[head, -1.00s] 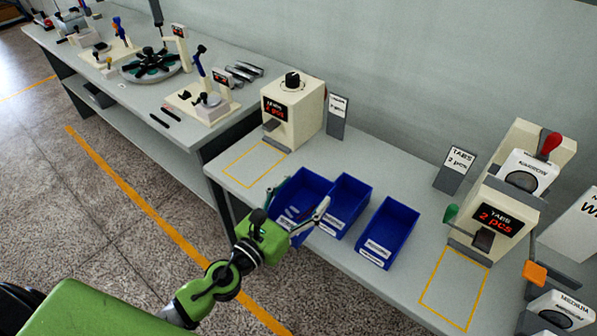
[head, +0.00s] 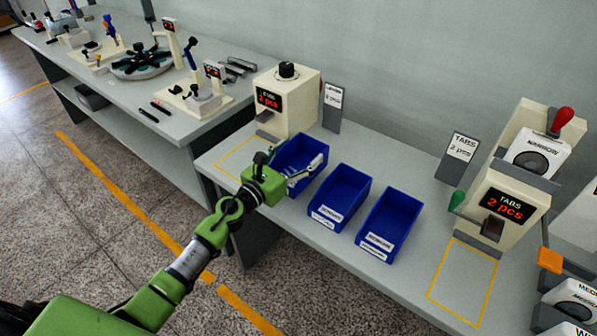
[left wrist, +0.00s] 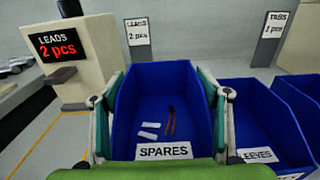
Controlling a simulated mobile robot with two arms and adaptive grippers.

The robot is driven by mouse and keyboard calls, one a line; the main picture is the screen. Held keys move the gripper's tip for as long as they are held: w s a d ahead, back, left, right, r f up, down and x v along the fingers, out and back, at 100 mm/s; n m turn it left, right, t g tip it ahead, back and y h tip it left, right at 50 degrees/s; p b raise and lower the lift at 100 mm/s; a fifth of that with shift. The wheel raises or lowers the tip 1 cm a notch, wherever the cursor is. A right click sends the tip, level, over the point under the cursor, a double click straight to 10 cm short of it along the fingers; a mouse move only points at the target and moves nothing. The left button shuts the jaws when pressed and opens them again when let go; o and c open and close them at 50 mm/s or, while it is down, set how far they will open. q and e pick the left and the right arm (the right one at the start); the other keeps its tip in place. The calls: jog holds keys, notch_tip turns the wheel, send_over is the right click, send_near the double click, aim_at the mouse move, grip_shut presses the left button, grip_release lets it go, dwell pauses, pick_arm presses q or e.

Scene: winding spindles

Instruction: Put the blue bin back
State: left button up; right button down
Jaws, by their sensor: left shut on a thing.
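The blue bin labelled SPARES (head: 298,153) is at the left end of the row of bins, in front of the LEADS dispenser. My left gripper (head: 288,172) is shut on it, one finger on each side wall. In the left wrist view the SPARES bin (left wrist: 165,85) sits upright between the fingers (left wrist: 163,118). White pieces and thin brown strips lie inside it. I cannot tell whether its base touches the bench. My right gripper is not in view.
The SLEEVES bin (head: 341,197) and another blue bin (head: 390,222) stand to the right on the bench (head: 300,232). The LEADS dispenser (head: 287,98) is behind left, with a yellow outlined area (head: 238,158) before it. The TABS dispenser (head: 508,195) is at right.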

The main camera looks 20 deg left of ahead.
aim_at(311, 151)
pick_arm(q)
jog(key=shift+w+a+f, duration=0.15)
jog(key=shift+w+f, duration=0.25)
jog(key=shift+f, duration=0.15)
jog(key=f, duration=0.1)
jog(key=f+b, duration=0.2)
jog(key=shift+w+f, duration=0.15)
jog(key=shift+w, duration=0.15)
jog(key=shift+f+b, duration=0.15)
jog(key=shift+b, duration=0.15)
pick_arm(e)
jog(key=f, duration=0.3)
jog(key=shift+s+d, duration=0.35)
pick_arm(q)
jog(key=shift+f, duration=0.1)
jog(key=o, duration=1.2)
jog(key=shift+c, duration=0.2)
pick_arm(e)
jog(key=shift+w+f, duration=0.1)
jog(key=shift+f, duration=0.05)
